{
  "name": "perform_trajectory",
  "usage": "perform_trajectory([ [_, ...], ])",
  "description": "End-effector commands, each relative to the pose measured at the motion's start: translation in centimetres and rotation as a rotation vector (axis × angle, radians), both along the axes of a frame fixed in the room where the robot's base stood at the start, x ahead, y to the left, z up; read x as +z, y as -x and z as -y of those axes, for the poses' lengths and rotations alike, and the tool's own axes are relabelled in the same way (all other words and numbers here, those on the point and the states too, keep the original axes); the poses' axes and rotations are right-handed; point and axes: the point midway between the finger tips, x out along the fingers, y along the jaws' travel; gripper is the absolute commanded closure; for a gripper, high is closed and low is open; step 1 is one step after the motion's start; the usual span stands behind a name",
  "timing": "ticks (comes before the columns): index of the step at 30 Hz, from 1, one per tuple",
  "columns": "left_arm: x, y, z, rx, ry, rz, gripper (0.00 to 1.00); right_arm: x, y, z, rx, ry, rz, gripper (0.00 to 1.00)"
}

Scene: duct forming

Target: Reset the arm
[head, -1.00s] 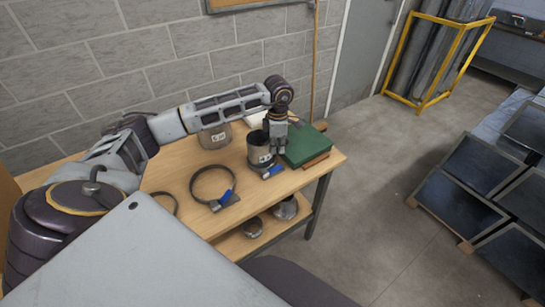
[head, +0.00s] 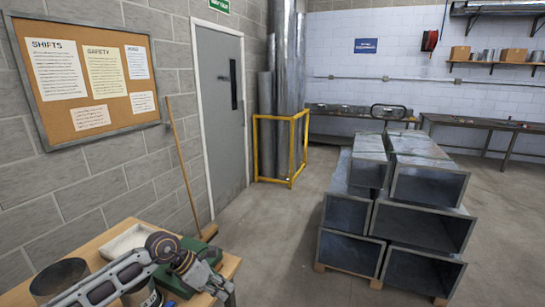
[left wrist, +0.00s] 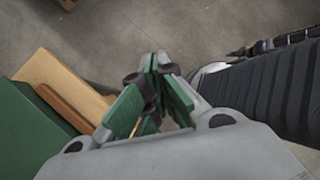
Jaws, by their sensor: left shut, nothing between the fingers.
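My left gripper (head: 222,290) is at the bottom of the head view, over the right end of the wooden table. It also shows in the left wrist view (left wrist: 152,68), with its green-padded fingers together and nothing between them. A green box (left wrist: 28,135) lies to the left of the fingers in the left wrist view, apart from them. Bare floor shows beyond the fingertips. My right gripper is in neither view.
The wooden table (left wrist: 65,82) carries a grey metal cylinder (head: 60,277) and a pale tray (head: 127,241). A broom (head: 180,150) leans on the wall. Stacked rectangular ducts (head: 425,225) stand at the right. Floor between the table and ducts is clear.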

Motion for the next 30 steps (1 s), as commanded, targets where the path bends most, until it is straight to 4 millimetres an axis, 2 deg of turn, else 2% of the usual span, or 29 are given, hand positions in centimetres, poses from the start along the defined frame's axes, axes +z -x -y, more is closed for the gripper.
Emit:
perform_trajectory([
  [1, 0.4, 0.3, 1.7, 0.007, 0.063, -0.001, 1.00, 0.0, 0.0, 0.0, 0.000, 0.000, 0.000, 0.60],
  [6, 2.8, 1.0, 6.6, 0.053, 0.282, -0.002, 1.00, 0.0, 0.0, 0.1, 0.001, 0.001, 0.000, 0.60],
  [9, 4.5, 1.3, 9.0, 0.089, 0.410, -0.010, 1.00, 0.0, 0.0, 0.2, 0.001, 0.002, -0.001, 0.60],
  [15, 8.3, 1.6, 12.3, 0.183, 0.658, -0.042, 1.00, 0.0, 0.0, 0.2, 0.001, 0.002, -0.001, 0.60],
  [22, 12.7, 1.3, 14.1, 0.326, 0.931, -0.098, 1.00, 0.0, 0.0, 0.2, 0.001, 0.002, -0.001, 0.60],
  [30, 16.8, 0.0, 13.3, 0.538, 1.223, -0.189, 1.00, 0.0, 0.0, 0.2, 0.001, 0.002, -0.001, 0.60],
])
